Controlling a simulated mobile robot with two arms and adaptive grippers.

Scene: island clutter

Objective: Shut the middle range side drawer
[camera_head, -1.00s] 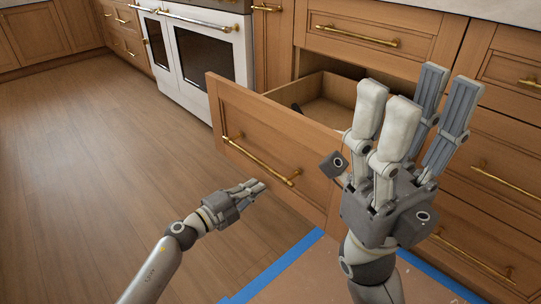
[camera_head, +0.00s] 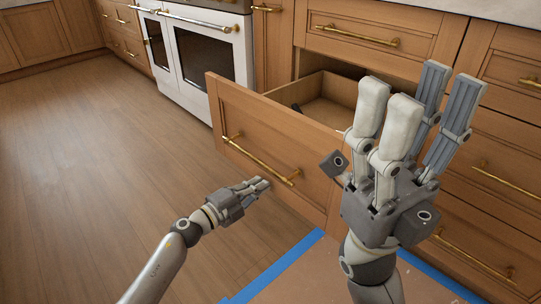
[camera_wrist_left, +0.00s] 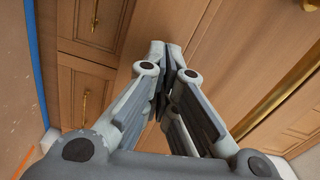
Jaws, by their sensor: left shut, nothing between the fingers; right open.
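The middle drawer (camera_head: 222,101) stands pulled out, a wooden front with a long brass handle (camera_head: 262,160). Its open box (camera_head: 327,98) shows behind the front, with a small dark item inside at the left. My left gripper (camera_head: 262,185) is shut and empty, low in front of the drawer, just below the right end of the handle in the head view. In the left wrist view its closed fingers (camera_wrist_left: 163,55) point at wooden fronts; I cannot tell whether they touch. My right gripper (camera_head: 410,95) is open and empty, pointing up, and hides the drawer front's right end.
A white range (camera_head: 202,60) stands left of the drawer. A closed drawer (camera_head: 368,32) is above it, and more closed drawers (camera_head: 500,165) are to the right. Blue tape (camera_head: 275,266) edges a brown sheet on the floor. The wood floor (camera_head: 90,150) at left is clear.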

